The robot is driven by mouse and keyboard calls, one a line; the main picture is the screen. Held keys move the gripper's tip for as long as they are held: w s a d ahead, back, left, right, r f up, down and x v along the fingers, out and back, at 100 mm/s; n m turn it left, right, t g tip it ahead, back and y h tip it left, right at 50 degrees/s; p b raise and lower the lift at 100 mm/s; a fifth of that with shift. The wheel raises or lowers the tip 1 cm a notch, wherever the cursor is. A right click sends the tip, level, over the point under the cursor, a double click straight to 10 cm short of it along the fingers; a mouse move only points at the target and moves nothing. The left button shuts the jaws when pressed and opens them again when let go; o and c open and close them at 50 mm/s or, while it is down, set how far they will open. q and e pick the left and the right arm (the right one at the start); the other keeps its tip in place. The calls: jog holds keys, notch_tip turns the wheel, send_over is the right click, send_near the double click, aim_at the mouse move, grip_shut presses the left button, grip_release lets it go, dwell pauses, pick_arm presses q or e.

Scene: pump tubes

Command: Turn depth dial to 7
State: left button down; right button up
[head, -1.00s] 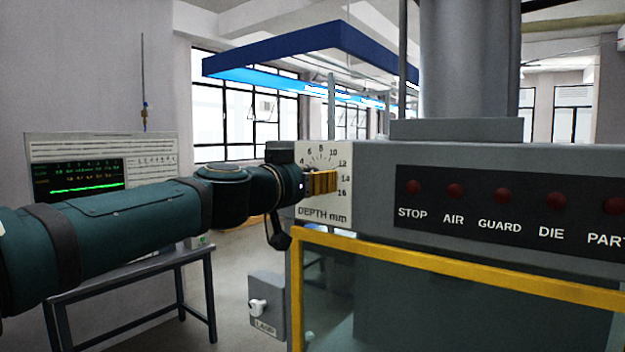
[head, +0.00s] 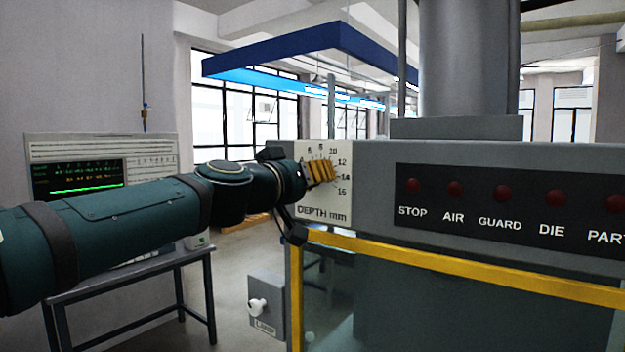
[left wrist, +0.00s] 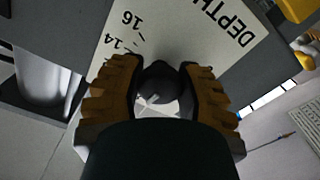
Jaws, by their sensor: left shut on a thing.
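The depth dial's white scale plate (head: 330,208), marked "DEPTH mm", is on the left end of the grey machine front. In the head view the numbers 10, 12, 14 and 16 show at its right, and the gripper hides the dial and the lower numbers. My left gripper (head: 321,172) is at the plate, its yellow fingers tilted. In the left wrist view my left gripper (left wrist: 160,95) has its fingers on both sides of the dark dial knob (left wrist: 160,80) and is shut on it. The knob's pointer reading cannot be told. My right gripper is not in view.
A dark panel with red lamps (head: 500,200) is right of the plate. A yellow-framed guard (head: 440,258) lies below. A grey box with a white switch (head: 266,305) is lower left. A table with a monitor (head: 85,180) stands at the left.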

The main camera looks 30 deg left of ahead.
pick_arm(q)
jog(key=shift+n, duration=2)
jog(key=c, duration=0.5)
grip_release()
jog(key=s, duration=0.8)
jog(key=s+a, duration=0.1)
jog(key=s, duration=0.3)
